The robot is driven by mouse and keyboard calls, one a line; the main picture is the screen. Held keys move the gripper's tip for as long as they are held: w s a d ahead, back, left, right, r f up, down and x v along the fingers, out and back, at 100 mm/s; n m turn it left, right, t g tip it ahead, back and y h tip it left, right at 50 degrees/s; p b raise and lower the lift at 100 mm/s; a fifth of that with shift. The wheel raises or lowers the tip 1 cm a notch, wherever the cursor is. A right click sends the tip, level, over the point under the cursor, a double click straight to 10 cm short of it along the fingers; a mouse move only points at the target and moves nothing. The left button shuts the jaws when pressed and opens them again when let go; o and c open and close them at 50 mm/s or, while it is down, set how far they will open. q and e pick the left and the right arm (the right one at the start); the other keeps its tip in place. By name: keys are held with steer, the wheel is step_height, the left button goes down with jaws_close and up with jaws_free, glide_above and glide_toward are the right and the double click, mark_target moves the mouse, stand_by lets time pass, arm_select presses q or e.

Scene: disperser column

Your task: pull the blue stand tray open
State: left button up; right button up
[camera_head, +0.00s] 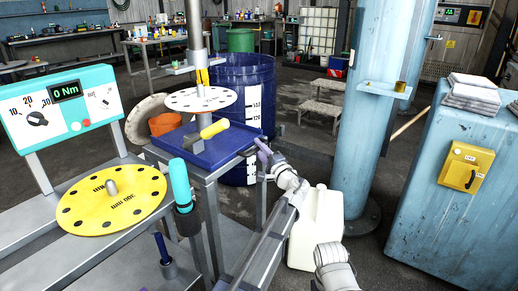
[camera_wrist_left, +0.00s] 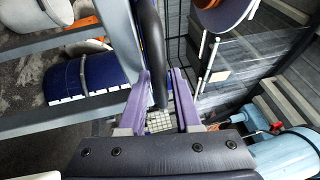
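The blue stand tray (camera_head: 182,154) sits on top of a grey metal stand in the head view, with a yellow-handled tool lying on it. My left gripper (camera_head: 263,150), with purple fingers, is at the right front corner of the tray. In the left wrist view its two fingers (camera_wrist_left: 160,78) stand apart, one on each side of a dark bar (camera_wrist_left: 152,35). The bar seems to be the tray's edge or handle; I cannot tell which. A narrow gap shows between the bar and the right finger. My right gripper is not in view.
A dark blue drum (camera_head: 258,80) stands behind the tray. A white canister (camera_head: 316,230) stands on the floor beside my left arm. A blue column (camera_head: 380,110) and a blue cabinet (camera_head: 445,190) are to the right. A yellow disc (camera_head: 95,207) lies at the left.

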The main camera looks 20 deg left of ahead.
arm_select(q)
jaws_close()
stand_by(1.4)
